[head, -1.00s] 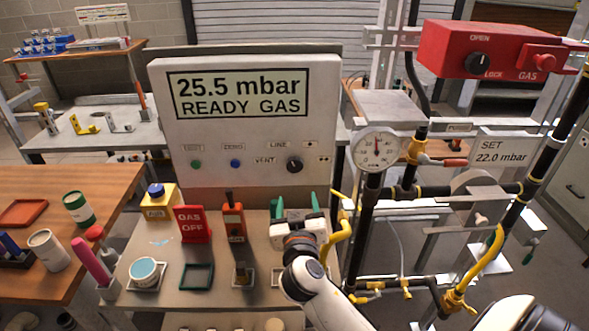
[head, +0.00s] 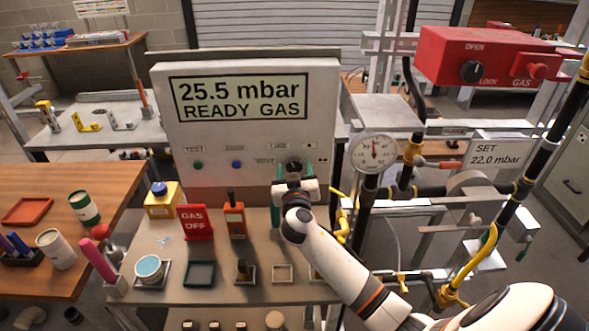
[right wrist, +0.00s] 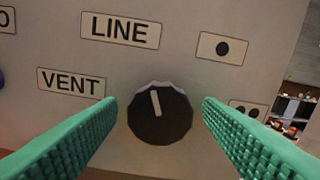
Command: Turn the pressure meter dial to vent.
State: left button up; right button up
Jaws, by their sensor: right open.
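The pressure meter (head: 250,135) is a light grey box whose screen reads 25.5 mbar READY GAS. Its black dial (right wrist: 160,114) sits at the lower right of the panel, and its white pointer mark points up, leaning slightly left, towards the LINE label (right wrist: 120,30). The VENT label (right wrist: 71,83) is left of the dial. My right gripper (head: 294,172) is open, with its green fingers on either side of the dial and a gap on both sides in the right wrist view. In the head view the gripper partly hides the dial (head: 294,164). My left gripper is not in view.
A round gauge (head: 373,153) and pipes stand right of the meter. A red gas box (head: 487,58) is at the upper right. A red GAS OFF sign (head: 196,222), an orange tool (head: 234,218) and a yellow box (head: 161,203) stand on the bench below the panel.

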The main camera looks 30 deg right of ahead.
jog(key=shift+c, duration=0.2)
jog(key=c, duration=0.9)
jog(key=shift+c, duration=0.2)
jog(key=shift+n, duration=0.8)
jog(key=shift+n+b, duration=0.4)
jog(key=shift+n, duration=3.3)
